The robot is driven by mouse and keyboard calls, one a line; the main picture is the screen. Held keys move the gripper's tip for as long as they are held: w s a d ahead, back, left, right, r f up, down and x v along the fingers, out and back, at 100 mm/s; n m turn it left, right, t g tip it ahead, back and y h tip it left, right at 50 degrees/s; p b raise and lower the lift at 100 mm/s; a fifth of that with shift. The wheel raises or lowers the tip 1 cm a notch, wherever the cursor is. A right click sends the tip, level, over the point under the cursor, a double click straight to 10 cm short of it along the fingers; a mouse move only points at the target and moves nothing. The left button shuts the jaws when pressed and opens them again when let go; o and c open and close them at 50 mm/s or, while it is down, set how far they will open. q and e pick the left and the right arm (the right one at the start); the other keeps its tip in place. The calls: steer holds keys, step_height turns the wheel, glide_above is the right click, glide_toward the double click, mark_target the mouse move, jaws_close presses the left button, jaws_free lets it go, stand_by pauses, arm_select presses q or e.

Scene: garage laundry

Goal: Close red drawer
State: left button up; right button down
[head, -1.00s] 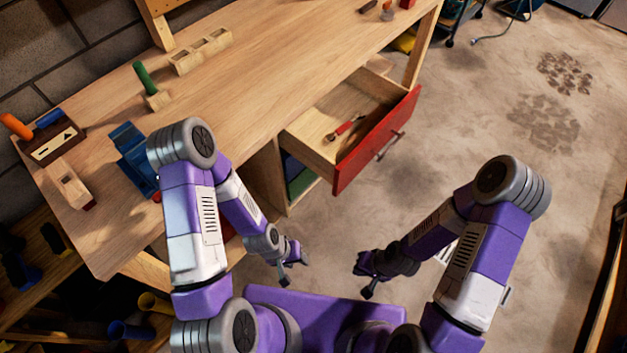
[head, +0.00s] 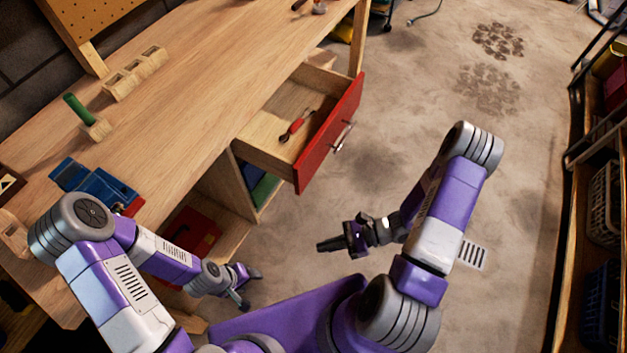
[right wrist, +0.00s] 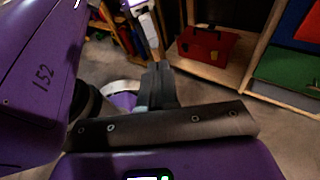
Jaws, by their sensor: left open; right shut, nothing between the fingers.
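The red drawer (head: 328,139) is pulled out from under the wooden workbench in the head view. Its red front has a metal handle (head: 343,137), and a red-handled tool (head: 296,126) lies inside. My right gripper (head: 322,246) is shut and empty, in front of and below the drawer front, apart from it. In the right wrist view its dark fingers (right wrist: 157,88) are together. My left gripper (head: 250,286) is open and empty, low beside the bench, apart from the drawer.
The workbench top (head: 190,90) holds a blue vise (head: 92,186), a green-handled tool (head: 80,110) and a wooden block with holes (head: 135,72). A red toolbox (right wrist: 207,46) sits on a low shelf. A shelving rack (head: 590,200) stands at right. The floor in front of the drawer is clear.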

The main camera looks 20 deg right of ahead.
mark_target(305, 176)
steer(key=w+d+r+m+t+h, duration=0.1)
steer(key=w+d+r+m+t, duration=0.1)
steer(key=w+d+m+t, duration=0.3)
steer(key=w+d+r+m+t+h, duration=0.2)
steer(key=d+r+t, duration=0.1)
steer(key=d+t, duration=0.35)
steer(key=shift+g, duration=0.35)
steer(key=b+x, duration=0.2)
steer(key=x, duration=1.1)
steer(key=shift+d+f, duration=0.1)
steer(key=shift+f, duration=0.1)
steer(key=shift+w+a+r, duration=0.1)
steer(key=shift+w+a, duration=0.2)
steer(key=shift+w, duration=0.15)
